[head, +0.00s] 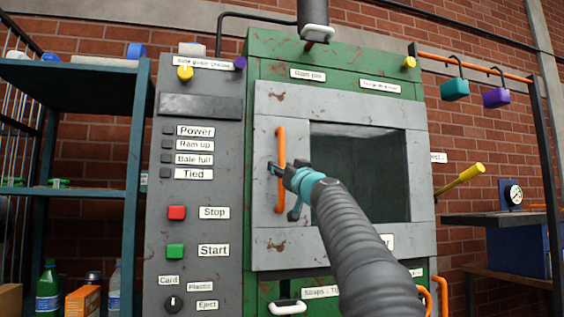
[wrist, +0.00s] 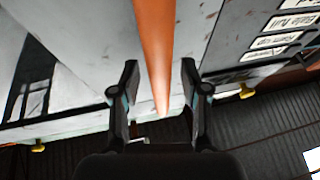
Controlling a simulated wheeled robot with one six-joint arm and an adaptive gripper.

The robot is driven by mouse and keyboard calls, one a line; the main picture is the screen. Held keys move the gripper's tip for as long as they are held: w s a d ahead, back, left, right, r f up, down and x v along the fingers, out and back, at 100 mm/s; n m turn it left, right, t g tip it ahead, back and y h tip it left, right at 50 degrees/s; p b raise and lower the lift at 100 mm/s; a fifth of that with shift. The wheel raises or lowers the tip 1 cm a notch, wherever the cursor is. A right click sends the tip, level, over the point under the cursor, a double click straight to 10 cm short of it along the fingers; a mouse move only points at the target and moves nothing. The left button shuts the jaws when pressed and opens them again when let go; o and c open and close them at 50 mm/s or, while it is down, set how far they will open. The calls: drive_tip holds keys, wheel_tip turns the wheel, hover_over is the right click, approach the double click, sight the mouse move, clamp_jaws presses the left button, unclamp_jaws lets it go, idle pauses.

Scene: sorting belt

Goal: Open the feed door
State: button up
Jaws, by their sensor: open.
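The feed door (head: 345,242) is a grey steel frame around a dark window (head: 365,165) on the front of a green machine. It looks closed. An orange vertical bar handle (head: 281,142) stands on its left side. My gripper (head: 275,170) is at the handle in the head view, and my arm hides part of the door's lower right. In the wrist view, the orange handle (wrist: 155,50) runs between the two fingers of my open gripper (wrist: 160,80), with a gap on each side. I cannot tell how deep the bar sits between them.
A grey control panel (head: 200,105) with a red stop button (head: 177,212) and green start button (head: 176,251) stands left of the door. A yellow lever (head: 460,182) sticks out at right. Shelves (head: 75,75) stand far left.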

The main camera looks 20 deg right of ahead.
clamp_jaws()
idle(0.3)
